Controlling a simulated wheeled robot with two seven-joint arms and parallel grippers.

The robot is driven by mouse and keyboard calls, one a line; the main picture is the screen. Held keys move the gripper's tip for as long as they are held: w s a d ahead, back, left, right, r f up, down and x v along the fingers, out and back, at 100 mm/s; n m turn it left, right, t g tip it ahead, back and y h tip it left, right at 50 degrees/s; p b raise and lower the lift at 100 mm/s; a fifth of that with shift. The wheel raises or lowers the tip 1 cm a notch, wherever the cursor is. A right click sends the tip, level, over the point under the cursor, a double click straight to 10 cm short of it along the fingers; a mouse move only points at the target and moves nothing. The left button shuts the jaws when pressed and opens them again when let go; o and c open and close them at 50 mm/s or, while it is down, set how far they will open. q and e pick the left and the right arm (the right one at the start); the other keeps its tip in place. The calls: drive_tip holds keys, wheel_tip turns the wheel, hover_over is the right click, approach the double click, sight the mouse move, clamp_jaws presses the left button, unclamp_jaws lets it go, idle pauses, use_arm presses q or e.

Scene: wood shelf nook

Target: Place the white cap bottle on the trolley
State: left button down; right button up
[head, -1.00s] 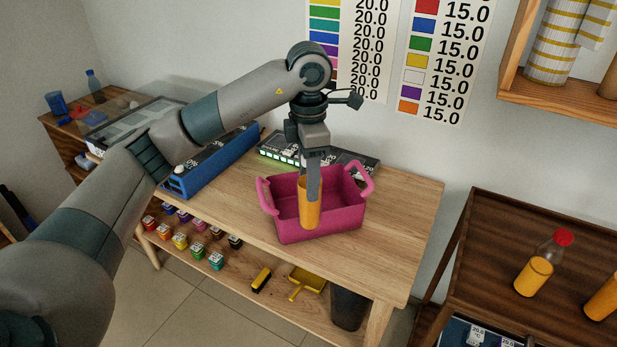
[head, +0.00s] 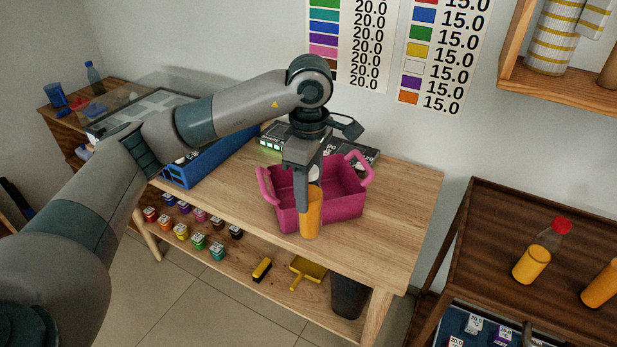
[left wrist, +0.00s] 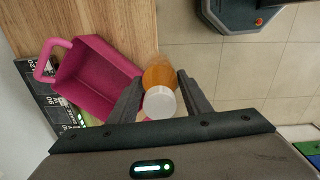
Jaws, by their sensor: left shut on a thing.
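My left gripper (head: 309,190) points down and is shut on the white cap bottle (head: 311,217), which has an orange body. In the left wrist view, the white cap (left wrist: 159,102) sits between the two fingers, with the orange body (left wrist: 160,75) beyond it. The bottle is upright in front of the pink basket's near wall in the head view, and beside the basket in the left wrist view. The dark brown wooden unit at the right, which looks like the trolley (head: 500,225), holds a red-capped orange bottle (head: 536,255). My right gripper is not in view.
The pink basket (head: 345,207) with raised handles stands on the light wooden table (head: 400,215). A blue case (head: 195,167) lies at its left. Another orange bottle (head: 602,286) stands on the dark unit's right. A wall shelf (head: 570,95) overhangs at upper right.

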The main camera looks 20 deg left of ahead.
sight(306, 218)
use_arm(q)
drive_tip(key=s+f+m, duration=0.1)
drive_tip(key=m, duration=0.2)
drive_tip(key=s+d+f+m, duration=0.1)
drive_tip(key=s+m, duration=0.1)
drive_tip(key=m, duration=0.1)
drive_tip(key=s+f+m, duration=0.1)
drive_tip(key=s+m, duration=0.1)
drive_tip(key=shift+d+m, duration=0.25)
drive_tip(key=shift+m, duration=0.15)
drive_tip(key=s+d+f+m, duration=0.1)
drive_tip(key=s+f+m, duration=0.2)
drive_tip(key=s+m, duration=0.3)
drive_tip(key=m, duration=0.3)
drive_tip(key=shift+d+f, duration=0.1)
drive_tip(key=shift+d, duration=0.15)
